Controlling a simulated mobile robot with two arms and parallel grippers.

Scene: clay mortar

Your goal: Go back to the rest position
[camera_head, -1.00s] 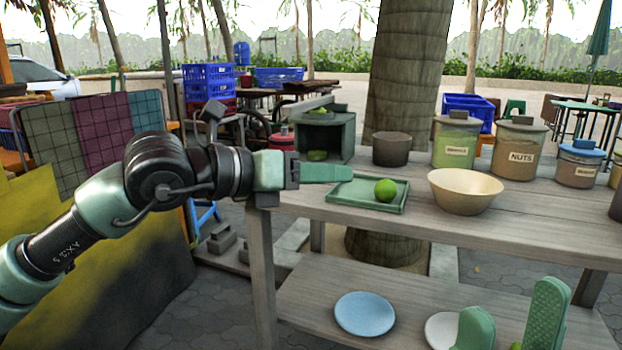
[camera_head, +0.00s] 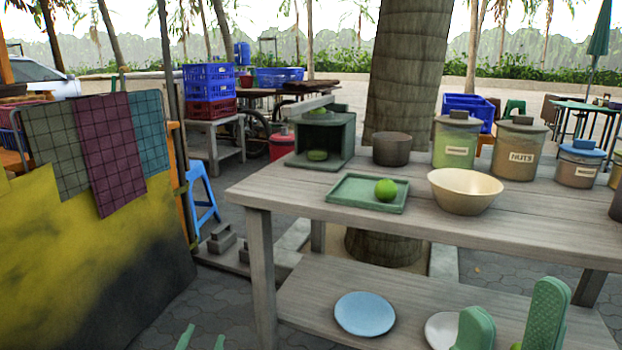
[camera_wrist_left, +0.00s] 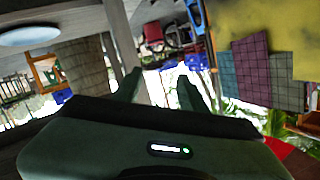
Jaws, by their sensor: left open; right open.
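My left gripper (camera_head: 202,341) shows only as two green fingertips at the bottom edge of the head view, apart and empty, low in front of the table's left end. In the left wrist view its fingers (camera_wrist_left: 158,84) are spread with nothing between them. My right gripper (camera_head: 512,322) is at the bottom right of the head view, fingers apart, in front of the lower shelf. A bit of a green round thing (camera_head: 516,346) shows low between its fingers; I cannot tell how far behind it is.
The wooden table (camera_head: 290,198) bears a green tray (camera_head: 340,191) with a lime (camera_head: 386,190), a cream bowl (camera_head: 465,192), a dark pot (camera_head: 391,149), jars and a green box (camera_head: 345,140). A blue plate (camera_head: 365,314) lies on the lower shelf. Cloths (camera_head: 110,150) hang left.

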